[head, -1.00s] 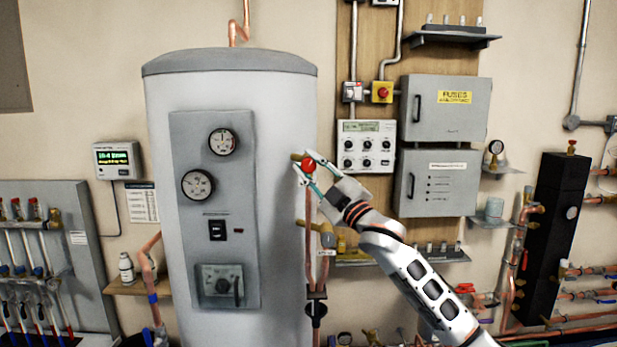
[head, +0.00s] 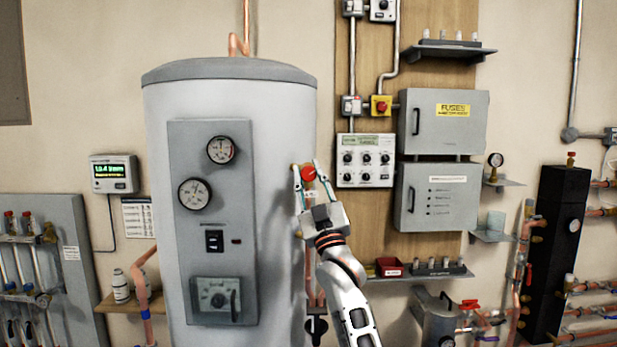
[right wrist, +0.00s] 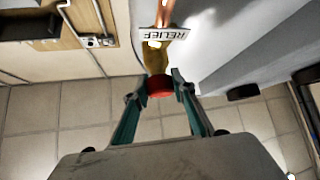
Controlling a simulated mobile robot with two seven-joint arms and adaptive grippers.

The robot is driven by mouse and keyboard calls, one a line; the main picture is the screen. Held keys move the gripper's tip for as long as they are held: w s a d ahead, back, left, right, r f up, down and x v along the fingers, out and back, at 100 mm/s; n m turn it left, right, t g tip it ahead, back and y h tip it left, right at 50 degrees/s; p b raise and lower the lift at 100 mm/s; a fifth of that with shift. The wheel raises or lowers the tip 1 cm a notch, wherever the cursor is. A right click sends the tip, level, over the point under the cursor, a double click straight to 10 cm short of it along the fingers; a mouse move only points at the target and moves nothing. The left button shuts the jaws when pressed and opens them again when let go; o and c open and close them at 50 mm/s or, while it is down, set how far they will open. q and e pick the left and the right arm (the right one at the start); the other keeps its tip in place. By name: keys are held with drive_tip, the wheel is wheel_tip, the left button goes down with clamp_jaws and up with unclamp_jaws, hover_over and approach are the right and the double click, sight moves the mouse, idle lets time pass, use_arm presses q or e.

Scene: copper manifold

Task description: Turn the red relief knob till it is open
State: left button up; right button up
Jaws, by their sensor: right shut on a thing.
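The red relief knob (head: 308,173) sits on a brass valve on the right side of the grey-white cylinder (head: 275,120). In the right wrist view the red knob (right wrist: 160,85) is between the fingertips, with a brass body and a white RELIEF tag (right wrist: 165,34) beyond it. My right gripper (head: 306,176) comes up from below and is shut on the knob, one finger on each side. The right wrist view shows the same gripper (right wrist: 160,88) from behind. How far the knob is turned cannot be told. My left gripper is not in view.
The control box (head: 365,160) and fuse cabinet (head: 445,122) are on the wall to the right. A shelf with a red bin (head: 389,267) lies to the lower right of the gripper. Copper pipe runs down beside the cylinder below the valve.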

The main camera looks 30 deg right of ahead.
idle(0.3)
drive_tip(key=o, duration=1.1)
drive_tip(key=shift+f, duration=0.1)
drive_tip(key=v, duration=1.2)
